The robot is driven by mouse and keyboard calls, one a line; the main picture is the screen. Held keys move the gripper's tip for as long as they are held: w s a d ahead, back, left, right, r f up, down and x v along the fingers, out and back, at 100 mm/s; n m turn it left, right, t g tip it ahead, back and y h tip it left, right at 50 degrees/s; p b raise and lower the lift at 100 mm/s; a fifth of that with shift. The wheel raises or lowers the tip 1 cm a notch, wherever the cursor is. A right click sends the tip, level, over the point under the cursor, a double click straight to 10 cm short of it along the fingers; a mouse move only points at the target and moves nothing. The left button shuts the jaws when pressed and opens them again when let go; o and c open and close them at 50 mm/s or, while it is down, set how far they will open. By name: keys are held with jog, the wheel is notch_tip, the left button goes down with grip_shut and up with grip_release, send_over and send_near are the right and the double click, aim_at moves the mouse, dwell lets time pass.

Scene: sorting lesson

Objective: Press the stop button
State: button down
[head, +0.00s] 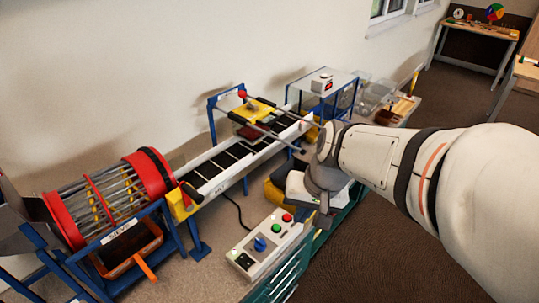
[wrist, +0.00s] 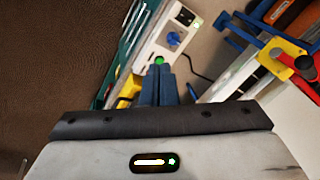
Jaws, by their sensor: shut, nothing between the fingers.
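The pale control box (head: 262,262) stands low in the middle of the head view. It carries a red button (head: 287,217) at its far end, a green button (head: 276,228) beside it and a blue knob (head: 260,244). My gripper (head: 322,212) points down to the right of the red button, apparently above box level. In the wrist view my gripper's blue fingers (wrist: 158,70) are together and empty. Their tips overlap the box near the green button (wrist: 159,60), with the blue knob (wrist: 173,38) beyond. The red button is not visible there, perhaps behind the fingers.
A conveyor (head: 215,172) and a red-rimmed drum sieve (head: 110,195) stand left of the box. Green rails (head: 285,277) run along the box's right side. Open floor (head: 390,260) lies right.

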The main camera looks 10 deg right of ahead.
jog(key=w+a+f+m+y+b, duration=0.15)
jog(key=w+f+m+y, duration=0.25)
jog(key=w+f+m, duration=0.5)
jog(key=m+t+y+b, duration=0.1)
jog(key=m+t, duration=0.3)
jog(key=m, duration=0.1)
send_over(290, 218)
notch_tip(290, 218, down, 7)
jog(key=shift+r, duration=0.2)
jog(key=shift+w, duration=0.1)
notch_tip(290, 218, down, 8)
jog(key=b, duration=0.5)
jog(key=shift+d+r, duration=0.1)
jog(key=shift+f+b, duration=0.55)
jog(key=shift+b, duration=0.35)
jog(key=shift+f, duration=0.1)
jog(key=shift+f+b, duration=0.3)
jog(key=shift+b, duration=0.4)
